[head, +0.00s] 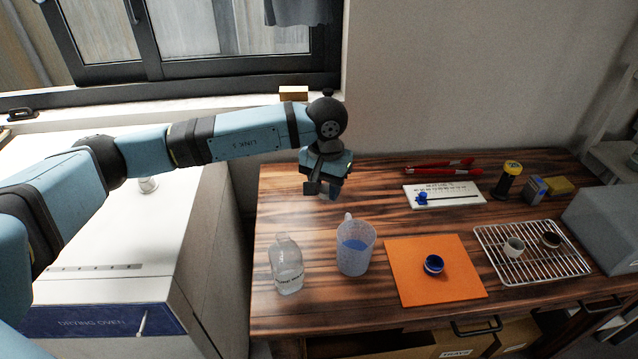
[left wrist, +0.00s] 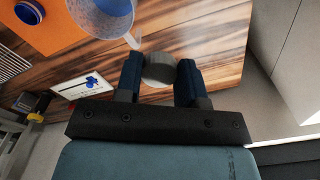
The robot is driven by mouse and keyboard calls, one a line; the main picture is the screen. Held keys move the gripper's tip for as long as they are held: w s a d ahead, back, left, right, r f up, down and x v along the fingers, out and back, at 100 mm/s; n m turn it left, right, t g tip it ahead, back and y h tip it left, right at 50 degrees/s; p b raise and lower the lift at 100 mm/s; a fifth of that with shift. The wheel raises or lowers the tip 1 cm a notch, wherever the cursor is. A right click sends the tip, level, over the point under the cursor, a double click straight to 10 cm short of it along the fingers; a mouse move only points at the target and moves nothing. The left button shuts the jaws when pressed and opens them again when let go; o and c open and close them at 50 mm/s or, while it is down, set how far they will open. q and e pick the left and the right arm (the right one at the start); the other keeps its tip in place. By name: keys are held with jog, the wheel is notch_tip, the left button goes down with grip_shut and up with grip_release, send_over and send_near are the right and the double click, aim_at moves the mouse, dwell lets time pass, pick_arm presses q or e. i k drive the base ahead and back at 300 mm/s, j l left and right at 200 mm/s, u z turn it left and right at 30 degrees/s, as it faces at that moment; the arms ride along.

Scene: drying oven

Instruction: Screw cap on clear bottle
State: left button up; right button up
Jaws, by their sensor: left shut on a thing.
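The clear bottle (head: 288,270) stands upright at the front left of the wooden table, with printing on its side. My left gripper (head: 325,190) is above the table, behind and slightly right of the bottle and apart from it. It is shut on a grey round cap (left wrist: 160,68), which shows between the two dark blue fingers (left wrist: 160,80) in the left wrist view. In the head view the cap is mostly hidden by the gripper. My right gripper is in neither view.
A measuring jug (head: 356,250) with blue liquid stands right of the bottle. An orange mat (head: 410,282) bears a blue-rimmed dish (head: 433,264). A wire rack (head: 500,262) holds two small cups. The drying oven (head: 100,322) is left of the table. Red tongs (head: 440,172) lie at the back.

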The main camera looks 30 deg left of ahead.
aim_at(285, 257)
jog(key=k+l+u, duration=0.15)
jog(key=u, duration=0.2)
jog(key=k+l+u, duration=0.1)
jog(key=u, duration=0.25)
jog(key=k+u, duration=0.35)
jog(key=i, duration=0.1)
